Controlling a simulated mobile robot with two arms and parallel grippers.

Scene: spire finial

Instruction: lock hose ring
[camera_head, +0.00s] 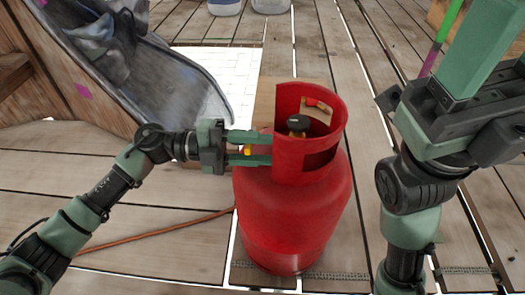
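A red gas cylinder (295,215) stands upright on the plank floor, with a cut-out collar around a dark valve knob (298,123). My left gripper (270,148) reaches in from the left at the collar's left side. Its two green fingers are apart, and a small yellow piece (247,151) shows between them. I cannot tell whether this piece is the hose ring or whether the fingers touch it. An orange hose (165,229) lies on the floor left of the cylinder. My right gripper (482,55) is raised at the right, partly cut off; its opening is not clear.
A dark curved tub or sheet (165,75) leans by a wooden wall (60,80) at the upper left. Pale containers (225,6) stand at the back. A green and purple stick (440,45) rises at the right. Gaps run between the floor planks.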

